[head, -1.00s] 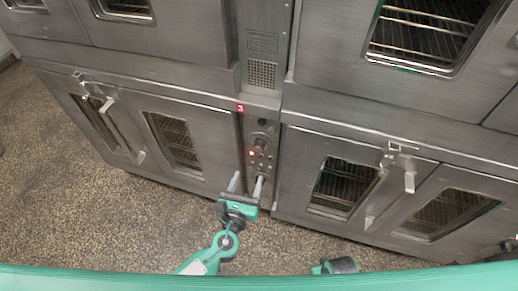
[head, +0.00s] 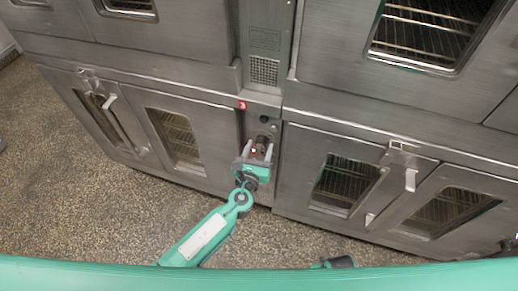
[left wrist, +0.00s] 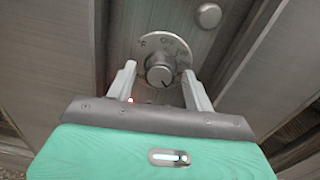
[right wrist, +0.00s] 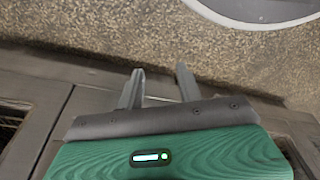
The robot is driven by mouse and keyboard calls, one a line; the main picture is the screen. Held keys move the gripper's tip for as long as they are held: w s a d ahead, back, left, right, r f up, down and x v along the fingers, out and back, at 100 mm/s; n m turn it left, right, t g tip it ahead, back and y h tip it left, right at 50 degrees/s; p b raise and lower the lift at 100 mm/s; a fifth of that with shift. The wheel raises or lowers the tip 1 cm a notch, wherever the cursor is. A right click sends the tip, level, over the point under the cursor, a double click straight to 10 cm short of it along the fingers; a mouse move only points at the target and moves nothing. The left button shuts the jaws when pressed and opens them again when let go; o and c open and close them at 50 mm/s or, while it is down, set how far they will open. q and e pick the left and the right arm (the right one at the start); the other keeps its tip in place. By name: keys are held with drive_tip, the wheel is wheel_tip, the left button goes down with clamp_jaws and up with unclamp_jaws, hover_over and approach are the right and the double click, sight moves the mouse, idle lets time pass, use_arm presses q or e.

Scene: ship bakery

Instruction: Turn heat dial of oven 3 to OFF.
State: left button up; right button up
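The control panel of oven 3 (head: 259,120) is a narrow metal strip with a red "3" label (head: 242,105) above it. In the left wrist view the heat dial (left wrist: 159,71) is a round knob on a marked plate with "OFF" lettering near its top. My left gripper (head: 259,148) is in front of the panel, and it also shows in the left wrist view (left wrist: 161,85). Its two fingers are open, one on each side of the dial; I cannot tell whether they touch it. My right gripper (right wrist: 157,84) is open and empty, away from the panel.
Oven doors with windows flank the panel; handles stick out, such as the right one (head: 411,180). A round button (left wrist: 208,15) sits above the dial. The speckled floor (head: 90,215) is clear.

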use_arm(q)
drive_tip(key=c, duration=0.8)
